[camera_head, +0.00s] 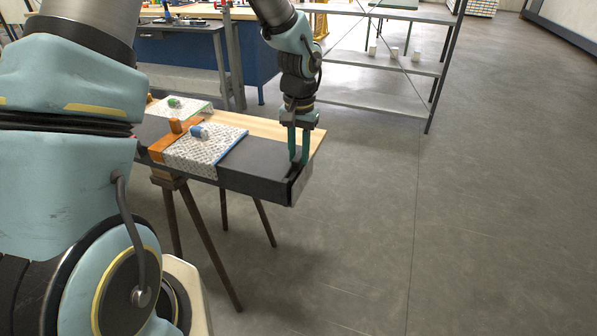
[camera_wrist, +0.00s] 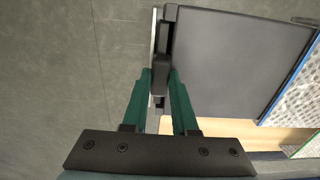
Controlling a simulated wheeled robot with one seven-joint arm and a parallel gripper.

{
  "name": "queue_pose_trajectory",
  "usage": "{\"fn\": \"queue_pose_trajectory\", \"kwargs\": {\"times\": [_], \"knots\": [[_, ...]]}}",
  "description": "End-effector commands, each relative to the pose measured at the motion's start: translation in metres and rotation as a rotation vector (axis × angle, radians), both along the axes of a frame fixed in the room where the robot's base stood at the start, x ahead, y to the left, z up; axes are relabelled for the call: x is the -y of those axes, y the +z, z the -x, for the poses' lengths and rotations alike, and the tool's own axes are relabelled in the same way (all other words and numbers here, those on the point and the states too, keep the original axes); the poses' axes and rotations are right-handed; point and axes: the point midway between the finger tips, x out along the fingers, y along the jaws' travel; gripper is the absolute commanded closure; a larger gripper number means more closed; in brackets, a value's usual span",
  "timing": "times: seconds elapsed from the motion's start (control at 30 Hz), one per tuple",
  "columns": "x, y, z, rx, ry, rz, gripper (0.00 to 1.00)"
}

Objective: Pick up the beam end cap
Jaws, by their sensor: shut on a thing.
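The dark beam end cap (camera_head: 296,187) stands upright at the right end of the dark grey beam (camera_head: 250,182). In the wrist view the end cap (camera_wrist: 160,55) is a narrow piece, with a pale edge, along the left end of the beam (camera_wrist: 235,60). My gripper (camera_head: 299,158) points down from above with its green fingers on either side of the cap's edge. In the wrist view my gripper (camera_wrist: 160,78) is shut on the cap. Its fingers hide part of the cap. I cannot tell whether the cap touches the beam.
Patterned sheets (camera_head: 203,153), an orange clamp (camera_head: 175,134) and a small blue-and-white piece (camera_head: 199,131) lie on the beam. A wooden board (camera_head: 262,127) lies behind it, on trestle legs (camera_head: 198,225). A metal shelf (camera_head: 375,85) stands behind. The floor at right is clear.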

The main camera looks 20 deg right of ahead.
Motion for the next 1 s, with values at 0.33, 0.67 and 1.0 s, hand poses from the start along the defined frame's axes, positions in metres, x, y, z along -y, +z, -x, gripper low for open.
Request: {"fn": "queue_pose_trajectory", "kwargs": {"times": [0.33,0.67,1.0], "knots": [[0.001,0.019,-0.002,0.004,0.002,0.003,1.0],[0.0,0.081,-0.001,0.003,0.001,0.003,1.0],[0.0,0.101,0.0,-0.001,0.0,0.001,1.0]]}}
